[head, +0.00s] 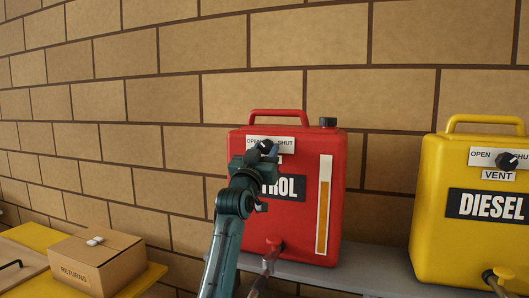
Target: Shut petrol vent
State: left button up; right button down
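The red petrol can (312,220) stands on a grey shelf against the brick wall. Its white vent plate (287,144) reads OPEN at the left and SHUT at the right. The black vent knob (267,145) is on that plate, partly hidden by my gripper, and I cannot tell where it points. My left gripper (263,152) is right at the knob, in front of the can; whether its fingers touch or grip the knob is not clear. My arm covers the left part of the can's label. My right gripper is not in view.
A yellow diesel can (443,235) with its own vent knob (507,161) stands at the right. Taps stick out low on both cans. The grey shelf (350,271) runs beneath. A cardboard box marked RETURNS (110,265) sits on a yellow surface at the lower left.

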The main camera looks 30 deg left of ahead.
pick_arm(q)
jog(key=c, duration=0.4)
jog(key=shift+c, duration=0.2)
jog(key=shift+m, duration=0.4)
jog(key=m+h, duration=0.2)
jog(key=m, duration=0.2)
jog(key=shift+a, duration=0.2)
jog(key=m+h, duration=0.1)
jog(key=m, duration=0.2)
jog(key=m+h, duration=0.2)
jog(key=m, duration=0.1)
jog(key=shift+a+r+g, duration=0.1)
jog(key=shift+a+g, duration=0.05)
jog(key=shift+g, duration=0.15)
jog(key=m, duration=0.2)
jog(key=m+g+h, duration=0.1)
jog(key=m, duration=0.1)
jog(key=m+h, duration=0.1)
jog(key=m, duration=0.1)
jog(key=shift+s+a+r+m+g, duration=0.15)
jog(key=shift+r+m+g, duration=0.15)
jog(key=shift+m+g, duration=0.1)
jog(key=shift+m+g+h, duration=0.4)
jog(key=shift+m+g, duration=0.5)
jog(key=shift+m, duration=1.4)
